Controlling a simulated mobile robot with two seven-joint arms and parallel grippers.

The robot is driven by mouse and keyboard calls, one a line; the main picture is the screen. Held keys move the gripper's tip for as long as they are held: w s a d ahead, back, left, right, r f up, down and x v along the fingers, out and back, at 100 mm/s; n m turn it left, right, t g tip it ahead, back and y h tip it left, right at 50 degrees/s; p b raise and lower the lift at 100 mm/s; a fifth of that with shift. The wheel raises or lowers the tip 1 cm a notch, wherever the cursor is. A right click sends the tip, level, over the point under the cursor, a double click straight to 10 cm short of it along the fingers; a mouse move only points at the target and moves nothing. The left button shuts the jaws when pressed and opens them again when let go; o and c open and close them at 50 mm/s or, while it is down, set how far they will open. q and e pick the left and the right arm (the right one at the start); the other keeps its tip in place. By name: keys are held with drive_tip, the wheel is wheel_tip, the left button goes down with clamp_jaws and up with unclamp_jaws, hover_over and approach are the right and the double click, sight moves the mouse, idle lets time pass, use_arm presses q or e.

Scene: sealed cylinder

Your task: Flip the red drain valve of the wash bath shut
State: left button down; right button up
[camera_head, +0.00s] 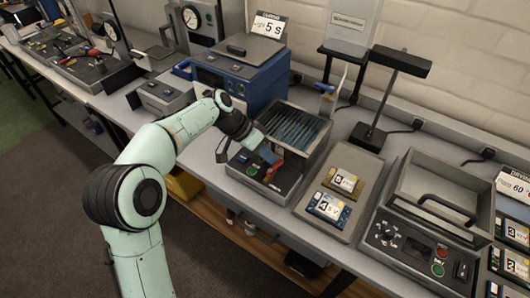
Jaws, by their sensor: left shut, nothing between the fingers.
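The wash bath (322,122) is an open grey metal tank with dark ribs inside, standing on the bench at the middle. Its front panel (237,168) carries small controls. A small red part (271,174) shows on that panel; it looks like the drain valve, but its exact position is too small to tell. My left gripper (274,160) reaches in from the left over the panel. It is shut and empty, its tips close to the red part. I cannot tell whether they touch. The gripper hides some of the panel. My right gripper is not in view.
A blue box unit (262,82) stands behind the arm. Right of the bath lie a flat tray (310,210) with labelled cards, a black lamp stand (373,130) and a grey lidded unit (395,225). A narrow bench strip (284,222) in front is clear.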

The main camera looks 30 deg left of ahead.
use_arm(q)
drive_tip(key=shift+w+d+m+g, duration=0.15)
drive_tip(key=shift+w+m+g, duration=0.15)
drive_tip(key=shift+m, duration=0.2)
drive_tip(key=shift+s, duration=0.3)
drive_tip(key=shift+s+a, duration=0.5)
drive_tip(key=shift+a, duration=0.05)
drive_tip(key=shift+w, duration=0.1)
